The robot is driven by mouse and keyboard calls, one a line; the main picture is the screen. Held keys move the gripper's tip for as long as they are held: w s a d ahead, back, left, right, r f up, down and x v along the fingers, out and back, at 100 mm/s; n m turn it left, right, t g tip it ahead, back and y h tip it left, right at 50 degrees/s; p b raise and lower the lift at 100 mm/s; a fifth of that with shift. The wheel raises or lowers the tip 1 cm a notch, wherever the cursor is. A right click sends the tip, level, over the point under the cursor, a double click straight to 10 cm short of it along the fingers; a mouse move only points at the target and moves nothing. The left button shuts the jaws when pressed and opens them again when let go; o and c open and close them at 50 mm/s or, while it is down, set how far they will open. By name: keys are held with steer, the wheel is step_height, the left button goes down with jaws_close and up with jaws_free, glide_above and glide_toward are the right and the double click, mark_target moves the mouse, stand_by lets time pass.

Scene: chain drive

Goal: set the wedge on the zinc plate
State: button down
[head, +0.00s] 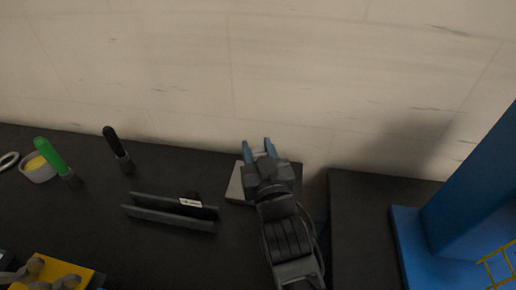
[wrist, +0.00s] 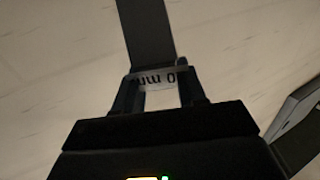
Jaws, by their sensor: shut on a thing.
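The zinc plate is a pale grey square (head: 236,184) lying on the dark bench near its far edge, partly covered by my gripper. My gripper (head: 258,145) is over the plate in the head view, its bluish fingers pointing towards the pale surface behind. In the wrist view the fingers (wrist: 160,92) are closed on a dark strip (wrist: 145,35) with a white label ending in "mm", which I take to be the wedge. It stretches away from the fingertips. In the head view I cannot make the wedge out, nor tell whether it touches the plate.
A dark two-walled holder (head: 160,213) stands left of the plate. Further left are a black-handled tool (head: 114,142), a green-handled tool (head: 52,156), a small bowl (head: 38,170) and a yellow tray (head: 78,268). A gap and a blue machine (head: 440,240) lie to the right.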

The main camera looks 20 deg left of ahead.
steer(key=shift+f, duration=0.1)
steer(key=c, duration=0.6)
jaws_free()
steer(key=shift+c, duration=0.2)
steer(key=shift+s+d, duration=0.2)
steer(key=shift+s, duration=0.05)
steer(key=b+v, duration=0.1)
steer(key=v, duration=1)
steer(key=shift+s+d+b, duration=0.15)
steer(key=shift+b, duration=0.2)
